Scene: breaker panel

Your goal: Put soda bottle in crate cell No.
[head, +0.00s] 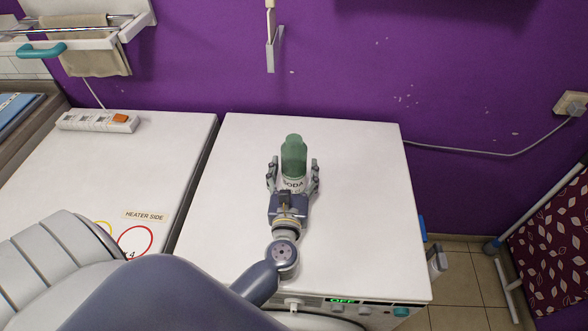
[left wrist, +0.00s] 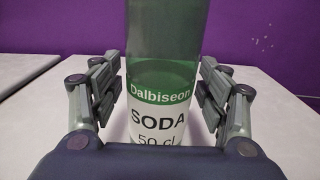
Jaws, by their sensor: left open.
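A green soda bottle (head: 294,158) with a white label reading "SODA" stands upright on the white cabinet top (head: 355,190). My left gripper (head: 293,172) is open, with one finger on each side of the bottle. In the left wrist view the bottle (left wrist: 165,75) fills the middle, between the spread fingers of the gripper (left wrist: 163,95). A gap shows between the fingers and the bottle on both sides. The bottle's cap is out of the wrist view. No crate shows in either view. My right gripper is not in view.
A power strip (head: 97,121) lies on the left white top, which has a "HEATER SIDE" label (head: 145,216). A gap separates the two tops. A purple wall (head: 440,80) stands behind. The cabinet top is clear around the bottle.

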